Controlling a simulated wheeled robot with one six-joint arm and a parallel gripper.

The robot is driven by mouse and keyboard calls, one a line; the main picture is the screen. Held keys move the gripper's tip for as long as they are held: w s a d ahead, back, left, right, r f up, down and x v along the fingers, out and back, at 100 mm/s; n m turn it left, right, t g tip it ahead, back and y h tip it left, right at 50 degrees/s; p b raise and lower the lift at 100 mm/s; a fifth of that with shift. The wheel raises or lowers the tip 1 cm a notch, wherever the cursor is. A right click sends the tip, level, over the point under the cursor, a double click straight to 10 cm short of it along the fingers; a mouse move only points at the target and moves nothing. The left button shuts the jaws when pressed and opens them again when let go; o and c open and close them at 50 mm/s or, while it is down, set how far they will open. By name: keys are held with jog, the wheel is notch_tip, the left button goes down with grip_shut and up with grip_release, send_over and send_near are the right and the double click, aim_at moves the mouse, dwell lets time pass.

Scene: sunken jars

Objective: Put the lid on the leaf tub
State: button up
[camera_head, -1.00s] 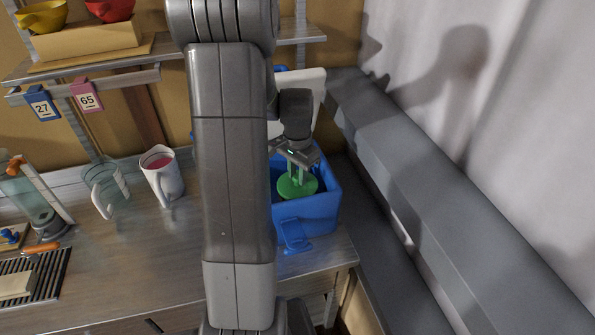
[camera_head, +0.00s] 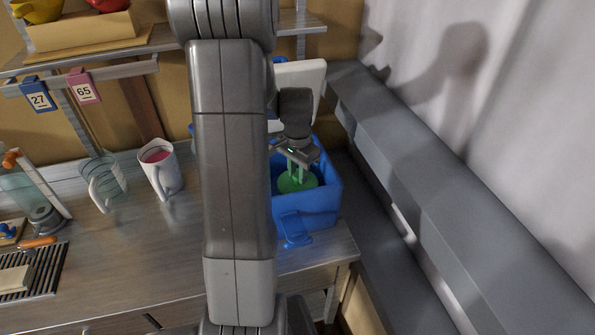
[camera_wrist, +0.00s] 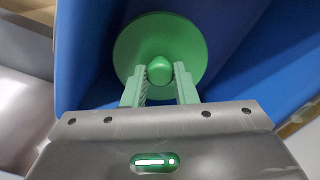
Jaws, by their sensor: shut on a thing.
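A round green lid with a knob (camera_head: 297,181) is inside the blue box (camera_head: 318,211), in its opening. My gripper (camera_head: 297,172) points down into the box and is shut on the lid's knob. In the wrist view the lid (camera_wrist: 130,50) lies beyond my fingertips (camera_wrist: 160,75), with the green knob between them. The blue walls of the box (camera_wrist: 85,50) surround it. The leaf tub cannot be made out; anything beneath the lid is hidden.
The box's white lid (camera_head: 302,85) stands open behind my gripper. A white jug with pink contents (camera_head: 160,172) and a clear jug (camera_head: 103,183) stand to the left. A grey rail (camera_head: 400,150) runs close on the right.

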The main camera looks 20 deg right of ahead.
aim_at(297, 175)
jog(key=o, duration=1.1)
jog(key=shift+c, duration=0.2)
notch_tip(297, 175, up, 14)
jog(key=shift+b, duration=0.45)
jog(key=shift+f, duration=0.15)
notch_tip(297, 175, down, 13)
jog(key=shift+f+p, duration=0.2)
jog(key=shift+p, duration=0.3)
jog(key=shift+r+p, duration=0.3)
jog(key=shift+f, duration=0.15)
